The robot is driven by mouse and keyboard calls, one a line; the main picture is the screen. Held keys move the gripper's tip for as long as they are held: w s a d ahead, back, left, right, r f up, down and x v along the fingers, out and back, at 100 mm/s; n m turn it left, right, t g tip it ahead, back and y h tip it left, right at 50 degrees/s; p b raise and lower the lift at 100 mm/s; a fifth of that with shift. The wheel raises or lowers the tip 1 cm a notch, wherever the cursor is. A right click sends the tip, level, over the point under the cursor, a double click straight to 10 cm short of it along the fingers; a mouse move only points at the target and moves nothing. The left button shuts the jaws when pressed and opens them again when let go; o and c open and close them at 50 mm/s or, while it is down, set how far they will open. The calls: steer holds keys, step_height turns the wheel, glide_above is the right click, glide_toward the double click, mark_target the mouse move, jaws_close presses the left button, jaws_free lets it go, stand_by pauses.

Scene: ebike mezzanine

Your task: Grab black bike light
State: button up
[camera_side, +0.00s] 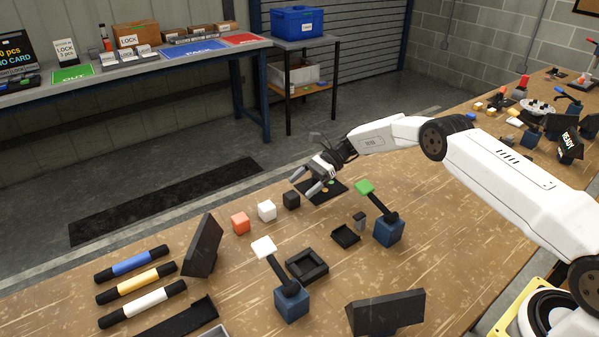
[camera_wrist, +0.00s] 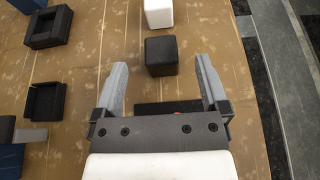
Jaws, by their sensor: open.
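The black bike light is a small black cube (camera_side: 291,200) on the wooden table, at the end of a row with a white cube (camera_side: 267,210) and an orange cube (camera_side: 240,222). My gripper (camera_side: 304,184) is open and empty, just behind and right of the black cube in the side view, with its fingers angled down. In the wrist view the black cube (camera_wrist: 161,56) lies ahead, lined up between the two grey fingertips, with clear space on both sides. The white cube (camera_wrist: 158,12) is beyond it, partly cut off.
A flat black pad (camera_side: 327,190) with coloured spots lies under my gripper. Right of the cubes stand blue-based stands with a green top (camera_side: 364,187) and a white top (camera_side: 263,247), plus black trays (camera_side: 307,266). A tilted black panel (camera_side: 203,246) stands left.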

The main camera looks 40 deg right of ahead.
mark_target(287, 196)
steer(key=shift+a, duration=0.1)
steer(key=shift+x, duration=2.5)
steer(key=shift+r, duration=0.15)
jaws_close()
steer(key=shift+r, duration=0.1)
